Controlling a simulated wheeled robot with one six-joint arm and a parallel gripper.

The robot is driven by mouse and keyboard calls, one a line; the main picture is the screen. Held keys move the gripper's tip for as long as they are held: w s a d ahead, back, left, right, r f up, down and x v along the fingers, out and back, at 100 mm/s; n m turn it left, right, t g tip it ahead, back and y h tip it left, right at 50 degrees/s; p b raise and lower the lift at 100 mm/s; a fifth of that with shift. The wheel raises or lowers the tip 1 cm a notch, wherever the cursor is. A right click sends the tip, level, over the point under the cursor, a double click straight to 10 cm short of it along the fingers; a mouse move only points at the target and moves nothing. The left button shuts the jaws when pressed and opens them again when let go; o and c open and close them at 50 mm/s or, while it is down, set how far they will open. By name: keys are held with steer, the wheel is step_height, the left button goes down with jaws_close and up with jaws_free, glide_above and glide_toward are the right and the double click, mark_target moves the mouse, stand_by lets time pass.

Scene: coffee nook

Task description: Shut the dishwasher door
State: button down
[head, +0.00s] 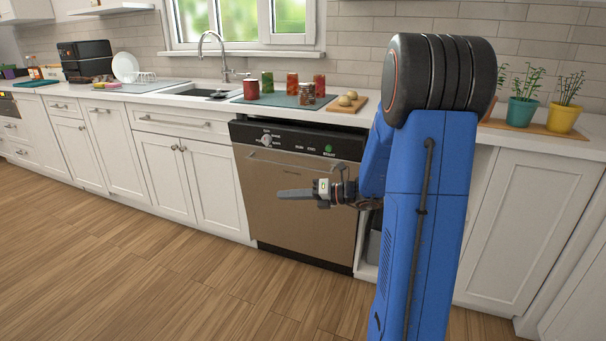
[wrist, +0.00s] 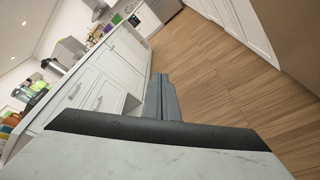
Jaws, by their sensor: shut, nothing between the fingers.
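The dishwasher (head: 292,205) stands under the counter in the head view, with a bronze front and a black control panel along the top. Its door stands upright, close to the line of the cabinets; I cannot tell whether it is fully flush. My gripper (head: 282,194) is in front of the door, pointing left, with its fingers together and empty. I cannot tell whether it touches the door. My arm hides the area just right of the dishwasher. In the wrist view, my closed fingers (wrist: 162,98) point over the floor, and a brown panel, probably the dishwasher front, fills the upper right corner.
White cabinets (head: 160,165) stand left of the dishwasher. The counter above holds jars on a mat (head: 285,101), a wooden board (head: 347,106) and a sink (head: 198,91). Potted plants (head: 523,112) stand at the right. The wood floor (head: 130,265) in front is clear.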

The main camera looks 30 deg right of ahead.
steer(key=w+d+f+m+t+h, duration=0.2)
steer(key=w+d+m+t, duration=0.1)
steer(key=d+m, duration=0.4)
steer(key=w+d+f+m+t+h, duration=0.2)
steer(key=w+d+m+t, duration=0.15)
steer(key=d, duration=0.55)
steer(key=w, duration=1.1)
steer(key=shift+a+r+m, duration=0.2)
steer(key=shift+a+m, duration=0.1)
steer(key=shift+m, duration=0.05)
steer(key=shift+g, duration=0.25)
